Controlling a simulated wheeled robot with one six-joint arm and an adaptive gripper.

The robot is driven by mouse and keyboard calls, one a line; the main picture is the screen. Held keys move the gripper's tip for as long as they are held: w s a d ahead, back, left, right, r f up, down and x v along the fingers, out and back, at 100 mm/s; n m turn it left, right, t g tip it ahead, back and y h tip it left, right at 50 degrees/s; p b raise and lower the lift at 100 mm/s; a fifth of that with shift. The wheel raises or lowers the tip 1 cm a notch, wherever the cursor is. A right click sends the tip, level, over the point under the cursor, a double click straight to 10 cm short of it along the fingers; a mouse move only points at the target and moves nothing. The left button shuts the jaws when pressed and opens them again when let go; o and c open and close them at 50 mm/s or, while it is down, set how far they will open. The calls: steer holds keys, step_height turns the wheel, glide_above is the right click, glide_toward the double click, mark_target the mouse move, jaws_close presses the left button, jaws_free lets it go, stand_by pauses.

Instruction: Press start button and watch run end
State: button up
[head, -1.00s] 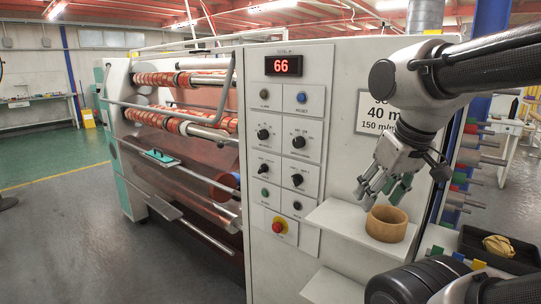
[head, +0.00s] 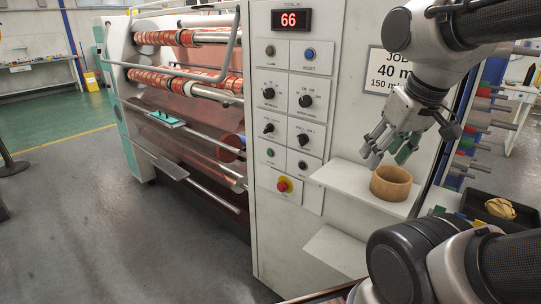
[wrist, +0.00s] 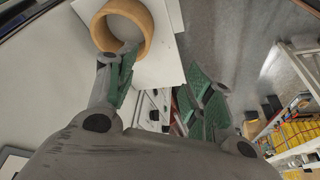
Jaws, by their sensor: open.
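The rewinding machine's control panel (head: 294,120) faces me in the head view. The green button (head: 270,153) sits low on its left side, with a black button (head: 302,165) beside it. The red mushroom button (head: 283,185) is below them, and a blue button (head: 309,54) is near the top. The display (head: 291,19) reads 66. My gripper (head: 386,158) is open and empty, right of the panel and above the upper shelf. It is apart from the buttons. Its green-padded fingers also show in the wrist view (wrist: 165,95).
A tan cardboard ring (head: 391,184) stands on the upper white shelf (head: 345,175), close to my fingers. A lower shelf (head: 335,250) juts out beneath. A job sign (head: 395,72) reads 40 m. Copper-coloured web and red-patterned rolls (head: 185,78) fill the machine. Floor at left is open.

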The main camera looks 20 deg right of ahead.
stand_by(0.3)
jaws_close()
stand_by(1.3)
